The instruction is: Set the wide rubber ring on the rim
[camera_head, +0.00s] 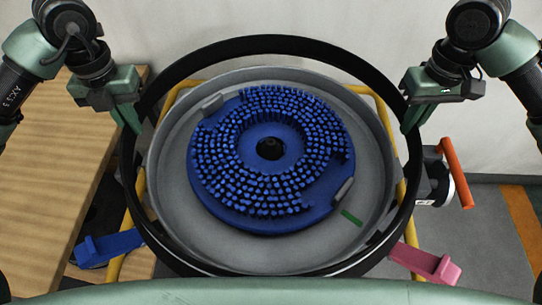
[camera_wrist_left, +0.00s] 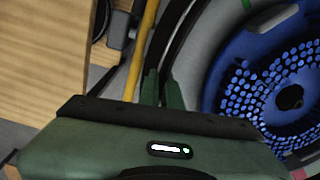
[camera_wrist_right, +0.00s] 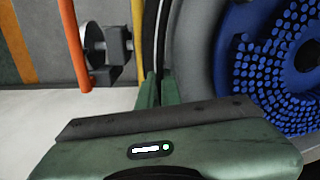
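The wide black rubber ring (camera_head: 270,44) hangs level around and apparently above the grey round tank (camera_head: 180,215). A gap with wall behind shows between the ring and the tank's rim (camera_head: 262,71) at the far side. At the near side the ring overlaps the rim in the picture, and I cannot tell whether they touch. My left gripper (camera_head: 132,122) is shut on the ring's left side, and its fingers also show in the left wrist view (camera_wrist_left: 162,90). My right gripper (camera_head: 409,121) is shut on the ring's right side, with its fingers in the right wrist view (camera_wrist_right: 159,91).
A blue bristled disc (camera_head: 268,222) lies inside the tank. A blue latch (camera_head: 108,247) is at the lower left and a pink latch (camera_head: 427,263) at the lower right. An orange lever (camera_head: 456,172) sticks out at right. A wooden table (camera_head: 50,160) stands left.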

